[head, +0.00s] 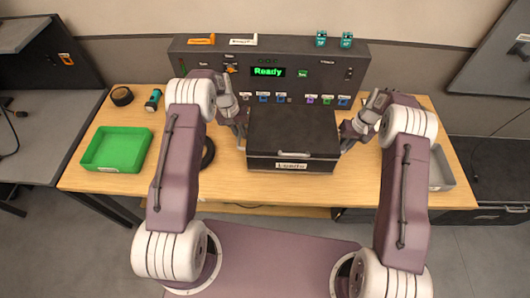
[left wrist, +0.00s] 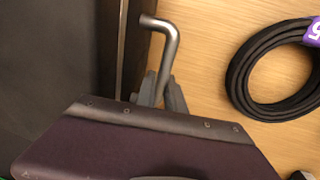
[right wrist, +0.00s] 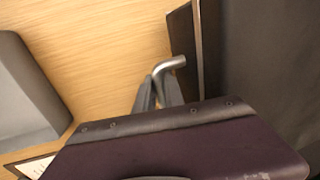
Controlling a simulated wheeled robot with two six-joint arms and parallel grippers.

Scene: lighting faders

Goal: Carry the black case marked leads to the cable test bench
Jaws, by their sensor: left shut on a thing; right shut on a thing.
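The black case (head: 292,130) with the label "Leads" on its front is at the middle of the wooden table, in front of the grey console. My left gripper (head: 241,132) is shut on the bent metal handle at the case's left side; that handle also shows in the left wrist view (left wrist: 168,42). My right gripper (head: 350,134) is shut on the handle at the right side, seen in the right wrist view (right wrist: 170,66). The case looks level. I cannot tell whether it rests on the table or hangs just above it. No cable test bench sign is readable.
The grey console (head: 270,98) with a green "Ready" display stands close behind the case. A green tray (head: 117,149) is on the left, with a black cable coil (left wrist: 240,75) beside the case. A grey tray (head: 440,170) is at the right. Another desk (head: 45,125) stands far left.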

